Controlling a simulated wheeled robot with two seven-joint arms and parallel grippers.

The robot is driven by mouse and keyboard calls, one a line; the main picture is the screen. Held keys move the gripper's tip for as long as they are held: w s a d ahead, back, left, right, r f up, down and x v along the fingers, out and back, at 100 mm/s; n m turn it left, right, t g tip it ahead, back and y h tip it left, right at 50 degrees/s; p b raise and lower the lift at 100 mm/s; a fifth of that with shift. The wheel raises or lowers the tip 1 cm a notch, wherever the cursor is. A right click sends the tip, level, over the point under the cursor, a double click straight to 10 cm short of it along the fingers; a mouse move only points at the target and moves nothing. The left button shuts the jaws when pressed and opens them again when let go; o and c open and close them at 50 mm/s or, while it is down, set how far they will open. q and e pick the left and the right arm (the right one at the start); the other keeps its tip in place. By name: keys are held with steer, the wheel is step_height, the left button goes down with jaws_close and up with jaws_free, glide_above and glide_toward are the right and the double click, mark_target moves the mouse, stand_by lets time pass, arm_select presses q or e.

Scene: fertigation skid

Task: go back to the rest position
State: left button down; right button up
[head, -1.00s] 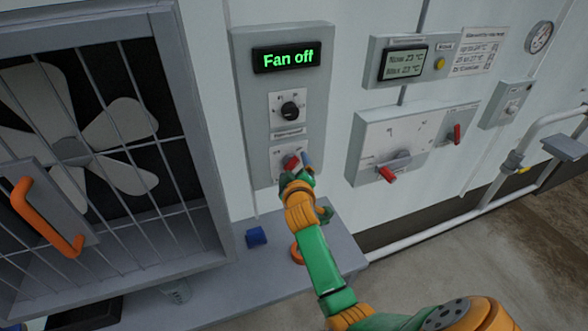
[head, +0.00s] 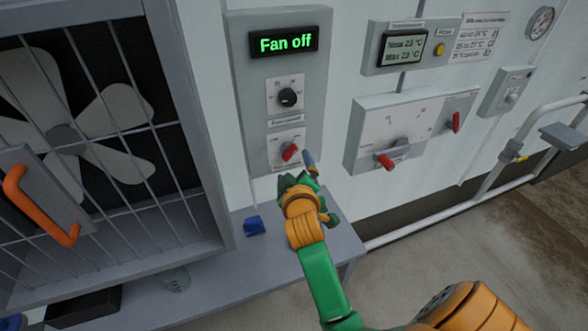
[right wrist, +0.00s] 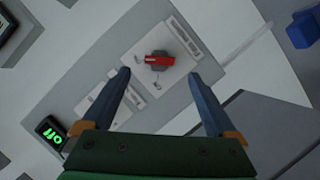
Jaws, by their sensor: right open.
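My right gripper (head: 304,168) is just below and in front of the fan panel (head: 236,100). It is open and empty; in the right wrist view its two blue fingers (right wrist: 158,75) stand apart. The red rotary switch (head: 290,152) on the panel's lower plate shows beyond the fingertips, and also in the right wrist view (right wrist: 158,61), clear of both fingers. Above it are a black knob (head: 288,97) and a display reading "Fan off" (head: 284,41). No left gripper can be made out.
A caged fan (head: 60,140) with an orange handle (head: 38,205) is at left. A blue block (head: 254,226) lies on the grey bench (head: 215,262) below. A box with red levers (head: 400,130) and a pipe rail (head: 490,200) are at right. Open floor lies lower right.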

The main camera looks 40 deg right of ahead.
steer(key=s+a+f+m+g+y, duration=0.1)
steer(key=s+a+f+g+y, duration=0.4)
steer(key=s+f, duration=0.55)
steer(key=s+a+f+g+y, duration=0.35)
steer(key=s+a+f, duration=0.4)
steer(key=s, duration=0.65)
step_height(320, 180, down, 17)
steer(key=s+g+b, duration=0.1)
steer(key=g+b, duration=0.1)
steer(key=s+d+f+g+h+b, duration=0.1)
steer(key=s+d+f, duration=0.1)
steer(key=s+f, duration=1)
steer(key=shift+s+d+f+b, duration=0.25)
steer(key=shift+s+f+b, duration=0.1)
steer(key=shift+s+b, duration=0.05)
